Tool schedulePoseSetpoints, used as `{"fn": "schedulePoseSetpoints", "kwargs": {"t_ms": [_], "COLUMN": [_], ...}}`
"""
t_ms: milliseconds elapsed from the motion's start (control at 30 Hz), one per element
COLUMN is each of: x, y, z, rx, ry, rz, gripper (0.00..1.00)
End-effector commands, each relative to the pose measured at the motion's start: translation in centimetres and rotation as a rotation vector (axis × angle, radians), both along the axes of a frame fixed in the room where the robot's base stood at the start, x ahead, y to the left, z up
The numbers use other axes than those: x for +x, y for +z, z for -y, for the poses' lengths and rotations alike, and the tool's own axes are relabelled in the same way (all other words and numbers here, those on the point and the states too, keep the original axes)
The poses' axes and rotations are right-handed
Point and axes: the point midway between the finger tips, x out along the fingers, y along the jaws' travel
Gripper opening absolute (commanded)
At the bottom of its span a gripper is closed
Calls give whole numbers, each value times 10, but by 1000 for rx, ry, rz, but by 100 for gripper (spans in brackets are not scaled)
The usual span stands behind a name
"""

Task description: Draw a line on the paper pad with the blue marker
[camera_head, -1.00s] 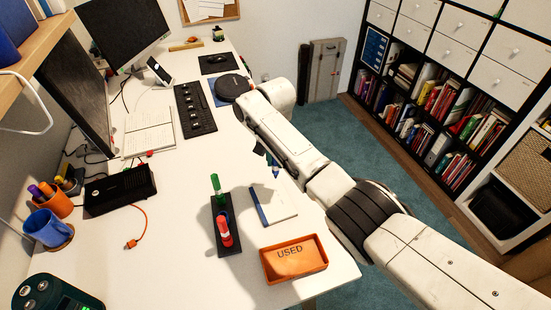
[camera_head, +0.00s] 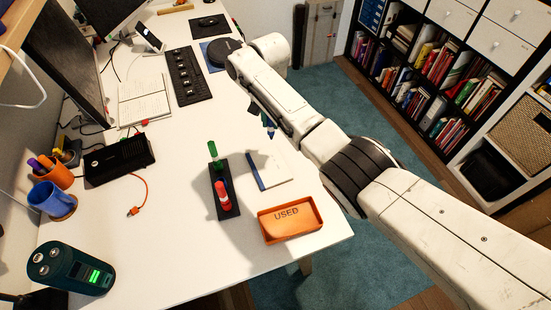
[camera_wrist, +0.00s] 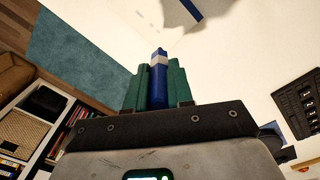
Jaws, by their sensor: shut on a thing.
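The blue marker (camera_wrist: 158,82) is upright between the green fingers of my gripper (camera_wrist: 158,92) in the wrist view. In the head view my gripper (camera_head: 261,118) and the marker's blue end (camera_head: 269,131) show beside my white arm, just beyond the pad's far edge in the picture. The paper pad (camera_head: 278,167) is white with a blue strip along its left side and lies flat on the desk. Its blue strip also shows at the top of the wrist view (camera_wrist: 193,8). The marker end appears apart from the paper. I see no clear line on the pad.
A black holder (camera_head: 229,205) with a green marker (camera_head: 213,153) and a red marker (camera_head: 222,194) stands left of the pad. An orange tray marked USED (camera_head: 290,222) sits in front, near the desk edge. A keyboard (camera_head: 187,75) lies farther back.

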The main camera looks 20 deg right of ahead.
Motion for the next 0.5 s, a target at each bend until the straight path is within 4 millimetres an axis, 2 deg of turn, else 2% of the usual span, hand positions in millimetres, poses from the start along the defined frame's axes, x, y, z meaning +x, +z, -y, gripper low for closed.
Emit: {"fn": "schedulePoseSetpoints", "kwargs": {"t_ms": [500], "x": [0], "y": [31], "z": [0], "rx": [-1], "ry": [1], "rz": [-1], "gripper": [0]}}
